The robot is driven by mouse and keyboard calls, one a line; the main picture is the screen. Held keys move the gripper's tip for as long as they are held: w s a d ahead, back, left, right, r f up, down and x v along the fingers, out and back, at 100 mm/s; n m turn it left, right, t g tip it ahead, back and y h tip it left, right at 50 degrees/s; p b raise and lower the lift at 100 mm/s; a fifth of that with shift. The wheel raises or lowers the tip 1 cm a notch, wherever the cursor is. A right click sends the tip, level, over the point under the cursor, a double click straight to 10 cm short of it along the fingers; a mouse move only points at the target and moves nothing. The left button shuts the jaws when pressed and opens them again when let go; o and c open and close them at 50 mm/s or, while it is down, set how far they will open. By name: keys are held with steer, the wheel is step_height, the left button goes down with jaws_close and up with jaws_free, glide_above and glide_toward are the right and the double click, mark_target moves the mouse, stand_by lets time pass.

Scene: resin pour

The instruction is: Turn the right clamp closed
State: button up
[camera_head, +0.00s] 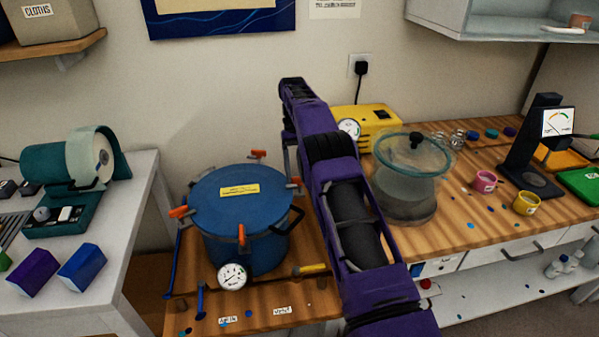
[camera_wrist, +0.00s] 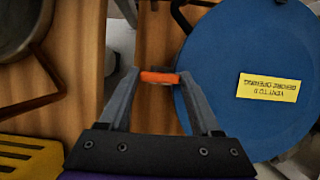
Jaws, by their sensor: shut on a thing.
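The blue pressure pot (camera_head: 247,247) stands on the wooden bench with its blue lid (camera_head: 215,190) on. The right clamp's orange handle (camera_head: 295,180) is at the lid's right edge, partly hidden by my arm. In the wrist view, the right clamp's orange handle (camera_wrist: 160,77) lies between the two grey fingertips of my gripper (camera_wrist: 159,82), which is shut on it. There the handle points outward from the lid's edge. The lid (camera_wrist: 225,75) fills the right side of that view. Most of my gripper is hard to make out in the head view.
Other orange clamp handles sit at the lid's left (camera_head: 178,212), front (camera_head: 241,235) and back (camera_head: 258,154). A pressure gauge (camera_head: 232,277) is at the pot's front. A yellow pump (camera_head: 375,120) and a glass-lidded chamber (camera_head: 405,190) stand right of my arm.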

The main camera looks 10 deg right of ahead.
steer(key=o, duration=1.4)
